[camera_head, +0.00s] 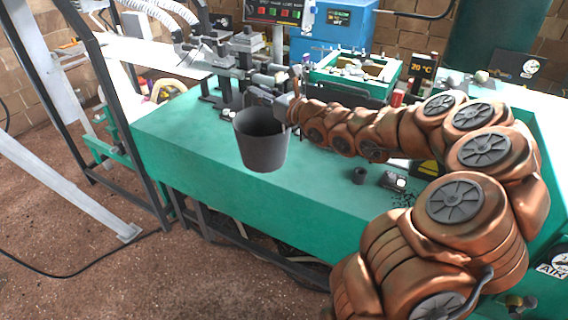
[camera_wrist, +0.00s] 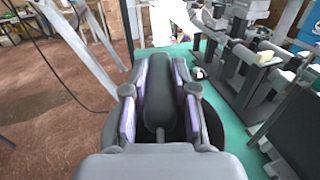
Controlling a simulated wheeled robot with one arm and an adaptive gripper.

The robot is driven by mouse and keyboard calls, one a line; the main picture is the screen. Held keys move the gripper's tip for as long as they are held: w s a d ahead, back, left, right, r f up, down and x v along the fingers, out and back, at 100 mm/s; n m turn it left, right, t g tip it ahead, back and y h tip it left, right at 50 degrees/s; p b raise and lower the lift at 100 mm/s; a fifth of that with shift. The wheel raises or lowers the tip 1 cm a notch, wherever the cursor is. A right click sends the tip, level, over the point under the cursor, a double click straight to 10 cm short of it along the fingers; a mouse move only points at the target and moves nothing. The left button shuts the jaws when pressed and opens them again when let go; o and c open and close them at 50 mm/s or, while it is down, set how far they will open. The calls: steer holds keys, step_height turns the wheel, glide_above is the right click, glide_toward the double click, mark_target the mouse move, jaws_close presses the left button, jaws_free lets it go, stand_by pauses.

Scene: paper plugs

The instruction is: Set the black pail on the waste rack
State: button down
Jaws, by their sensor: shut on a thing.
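The black pail (camera_head: 262,142) hangs upright in front of the green bench's left part, its open mouth facing up. My gripper (camera_head: 272,102) is at the pail's rim on its upper right side and is shut on it. In the wrist view my gripper (camera_wrist: 160,108) points away from the camera, and the dark curved edge of the pail (camera_wrist: 214,124) shows around and below the fingers. Much of the pail is hidden there by the gripper. I cannot tell for sure which structure is the waste rack.
The green bench (camera_head: 190,135) carries a dark machine (camera_head: 235,60), a green-rimmed tray (camera_head: 350,68) and a small dark cup (camera_head: 359,175). A dark metal frame (camera_head: 115,100) and pale slanted beams (camera_head: 60,175) stand at the left. Brown floor (camera_head: 60,230) is open in front.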

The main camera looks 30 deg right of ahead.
steer(key=s+d+f+n+g+y+b, duration=0.25)
steer(key=s+d+f+y+b, duration=0.2)
steer(key=s+d+b, duration=0.7)
steer(key=w+d+f+p, duration=0.2)
steer(key=w, duration=0.4)
steer(key=w+d+f+p, duration=0.2)
steer(key=w+f, duration=0.1)
steer(key=w, duration=0.2)
steer(key=shift+w+d+f, duration=0.15)
steer(key=shift+w+f, duration=0.1)
steer(key=shift+w, duration=0.15)
steer(key=shift+f+n+t, duration=0.15)
steer(key=shift+n+t, duration=0.1)
steer(key=c, duration=0.9)
jaws_free()
